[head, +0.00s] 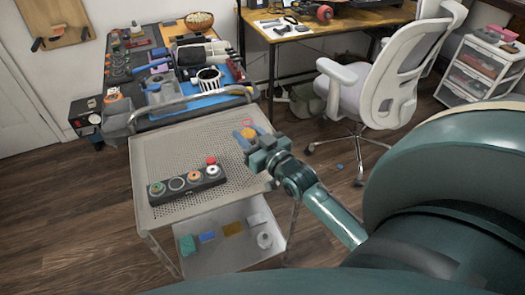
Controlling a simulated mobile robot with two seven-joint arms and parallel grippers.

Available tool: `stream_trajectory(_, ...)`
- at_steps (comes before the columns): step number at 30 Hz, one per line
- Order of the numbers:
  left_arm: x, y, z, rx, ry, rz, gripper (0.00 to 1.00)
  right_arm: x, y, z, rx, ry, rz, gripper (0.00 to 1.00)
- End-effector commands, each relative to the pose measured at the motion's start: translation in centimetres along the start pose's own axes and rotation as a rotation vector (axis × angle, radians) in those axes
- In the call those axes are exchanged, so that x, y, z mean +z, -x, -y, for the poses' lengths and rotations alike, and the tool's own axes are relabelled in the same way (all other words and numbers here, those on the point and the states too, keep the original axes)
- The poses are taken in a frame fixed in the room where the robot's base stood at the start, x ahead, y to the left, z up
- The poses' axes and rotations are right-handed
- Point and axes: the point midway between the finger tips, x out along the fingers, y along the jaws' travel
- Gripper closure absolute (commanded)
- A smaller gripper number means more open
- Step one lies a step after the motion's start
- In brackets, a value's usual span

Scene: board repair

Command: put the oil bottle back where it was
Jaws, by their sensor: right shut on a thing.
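My right gripper (256,143) is at the right side of the perforated top of a metal cart (160,150). It is shut on a small amber-yellow thing (248,133), which looks like the oil bottle. The fingers hide much of it, and I cannot tell whether it touches the cart top. A small red ring (247,122) shows just behind it. My left gripper is not in view.
A black holder (187,187) with several round pieces and a red knob lies on the cart top. Loose parts sit on the lower shelf (225,258). Behind are a cluttered bench, a desk (350,20), an office chair (390,80) and a drawer unit (485,70).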

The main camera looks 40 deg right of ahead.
Motion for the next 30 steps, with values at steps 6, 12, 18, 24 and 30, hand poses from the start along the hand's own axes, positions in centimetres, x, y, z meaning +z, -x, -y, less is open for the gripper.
stream_trajectory(6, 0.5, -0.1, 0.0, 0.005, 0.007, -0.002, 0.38, 4.2, 0.0, -0.1, 0.000, 0.002, 0.004, 0.88)
stream_trajectory(12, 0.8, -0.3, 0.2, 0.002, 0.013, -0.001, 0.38, 6.2, 0.0, -0.1, 0.000, 0.003, 0.002, 0.88)
stream_trajectory(18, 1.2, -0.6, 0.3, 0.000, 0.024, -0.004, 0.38, 8.9, 0.0, -0.1, 0.000, 0.003, 0.001, 0.88)
stream_trajectory(24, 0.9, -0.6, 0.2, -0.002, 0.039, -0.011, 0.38, 9.4, 0.0, -0.1, 0.000, 0.002, -0.001, 0.88)
stream_trajectory(30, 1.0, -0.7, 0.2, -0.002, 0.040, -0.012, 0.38, 9.6, 0.0, -0.1, 0.000, 0.002, 0.000, 0.88)
